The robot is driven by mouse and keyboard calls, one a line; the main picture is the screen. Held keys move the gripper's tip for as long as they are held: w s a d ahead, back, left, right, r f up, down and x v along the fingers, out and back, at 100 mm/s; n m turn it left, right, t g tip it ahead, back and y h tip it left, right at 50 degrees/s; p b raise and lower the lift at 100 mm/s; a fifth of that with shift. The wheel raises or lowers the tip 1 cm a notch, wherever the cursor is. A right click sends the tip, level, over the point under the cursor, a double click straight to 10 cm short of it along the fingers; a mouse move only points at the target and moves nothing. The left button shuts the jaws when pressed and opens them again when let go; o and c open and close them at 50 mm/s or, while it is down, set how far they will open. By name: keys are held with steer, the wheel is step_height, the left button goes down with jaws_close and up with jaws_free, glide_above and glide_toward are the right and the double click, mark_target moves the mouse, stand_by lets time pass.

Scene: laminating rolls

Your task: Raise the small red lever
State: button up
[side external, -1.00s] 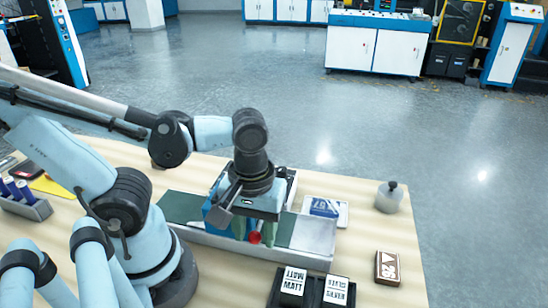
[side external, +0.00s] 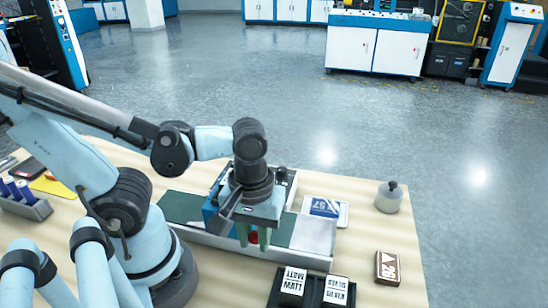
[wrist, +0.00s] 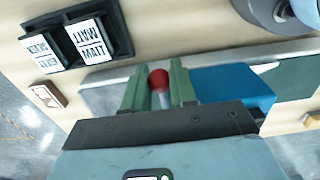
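The small red lever has a round red knob (side external: 252,237) on a pale stem, on the front side of the laminating unit (side external: 312,236). In the wrist view the knob (wrist: 159,79) sits between the two green fingers of my gripper (wrist: 158,88). In the side view the fingers point down and partly hide the knob. The lever's lower end is hidden.
A black holder with white-labelled blocks (side external: 293,281) stands in front. A brown block (side external: 387,268) and a grey bottle (side external: 389,197) are on the right. A tablet-like card (side external: 325,208) lies behind the unit. The table between these is bare.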

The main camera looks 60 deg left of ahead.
mark_target(255, 233)
steer(key=shift+r, duration=2.35)
steer(key=o, duration=0.6)
steer(key=shift+r, duration=0.1)
steer(key=shift+r, duration=2.9)
steer(key=shift+w, duration=0.1)
steer(key=w+a+f+m+t, duration=0.1)
steer(key=w+a+m+t, duration=0.1)
steer(key=w+m, duration=0.1)
steer(key=w+a+f+m+t, duration=0.1)
steer(key=w+a+m+t, duration=0.1)
steer(key=w+m, duration=0.1)
steer(key=w+a+f+m+t, duration=0.1)
steer(key=w+a+m+t, duration=0.1)
steer(key=w+m+t, duration=0.1)
steer(key=shift+w+a+f, duration=0.1)
steer(key=shift+w+f, duration=0.05)
steer(key=shift+w, duration=0.25)
steer(key=shift+w+a+f, duration=0.1)
steer(key=shift+w, duration=0.3)
